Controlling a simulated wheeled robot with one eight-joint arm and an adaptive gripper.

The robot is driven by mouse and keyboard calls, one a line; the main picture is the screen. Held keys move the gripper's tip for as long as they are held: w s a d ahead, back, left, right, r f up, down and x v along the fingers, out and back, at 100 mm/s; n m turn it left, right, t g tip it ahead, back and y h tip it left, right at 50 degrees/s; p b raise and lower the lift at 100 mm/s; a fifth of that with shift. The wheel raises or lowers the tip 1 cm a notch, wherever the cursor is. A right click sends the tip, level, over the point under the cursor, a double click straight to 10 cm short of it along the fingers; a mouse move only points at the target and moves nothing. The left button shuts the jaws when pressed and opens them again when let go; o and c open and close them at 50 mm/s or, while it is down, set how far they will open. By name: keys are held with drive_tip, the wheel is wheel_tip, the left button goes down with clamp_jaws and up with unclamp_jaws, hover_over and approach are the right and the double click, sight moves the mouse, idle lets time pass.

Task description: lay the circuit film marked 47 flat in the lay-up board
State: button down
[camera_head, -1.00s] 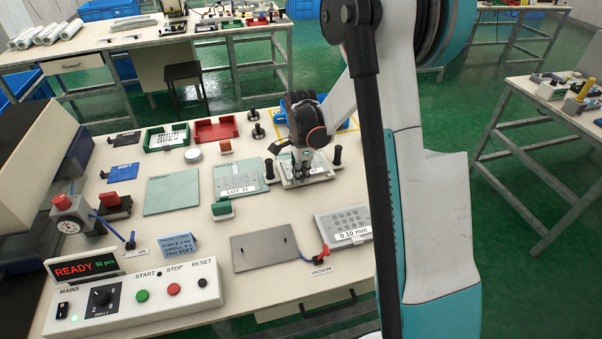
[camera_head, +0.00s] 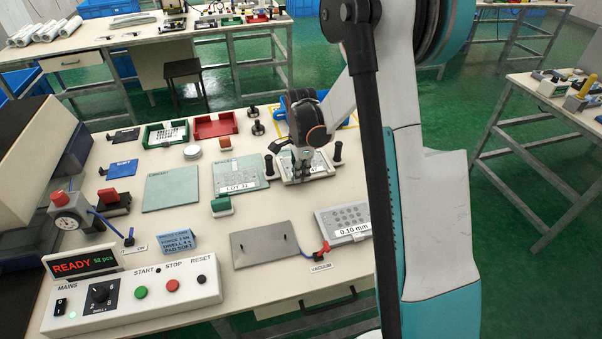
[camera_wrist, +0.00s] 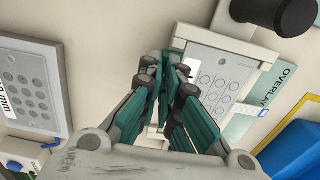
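My gripper (camera_head: 300,172) is over a pale plate (camera_head: 328,171) with two black knobs at the back right of the bench. In the wrist view my gripper (camera_wrist: 168,65) has its teal-padded fingers close together beside this plate (camera_wrist: 200,58). A pale sheet with rows of circles (camera_wrist: 218,85) lies on it. I cannot tell whether the fingertips hold a film edge. A grey board with two upright pins (camera_head: 255,258) lies bare at the bench front; it looks like the lay-up board. A green sheet (camera_head: 170,191) reads CIRCUIT. No 47 is readable.
The control box (camera_head: 130,300) fills the front left.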

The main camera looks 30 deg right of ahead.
drive_tip(key=shift+f, duration=0.1)
drive_tip(key=c, duration=1.7)
unclamp_jaws()
wheel_tip(320, 180, up, 12)
drive_tip(key=shift+s, duration=0.1)
